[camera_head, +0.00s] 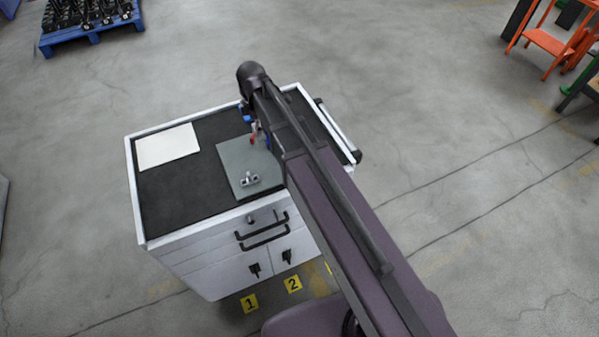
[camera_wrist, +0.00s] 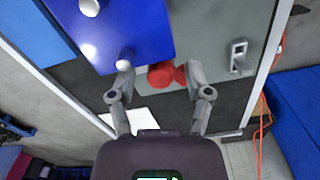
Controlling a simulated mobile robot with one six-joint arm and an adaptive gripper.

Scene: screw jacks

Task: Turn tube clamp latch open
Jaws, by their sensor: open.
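My gripper (camera_wrist: 158,77) is open in the wrist view, its two fingers spread on either side of a red rounded part (camera_wrist: 160,75). I cannot tell whether they touch it. The red part also shows in the head view (camera_head: 253,138), beside my arm. A blue block (camera_wrist: 130,35) with shiny round knobs is close beyond the left finger. A small metal fitting (camera_head: 250,180) stands on the grey plate (camera_head: 235,160); it shows at right in the wrist view (camera_wrist: 238,55). I cannot tell which part is the tube clamp latch. My arm hides the gripper in the head view.
The white cabinet (camera_head: 190,255) has a dark top with a raised rim. A white sheet (camera_head: 168,146) lies at its left. A bar handle (camera_head: 338,130) runs along the right side. Open floor surrounds the cabinet; a blue pallet (camera_head: 90,35) is far off.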

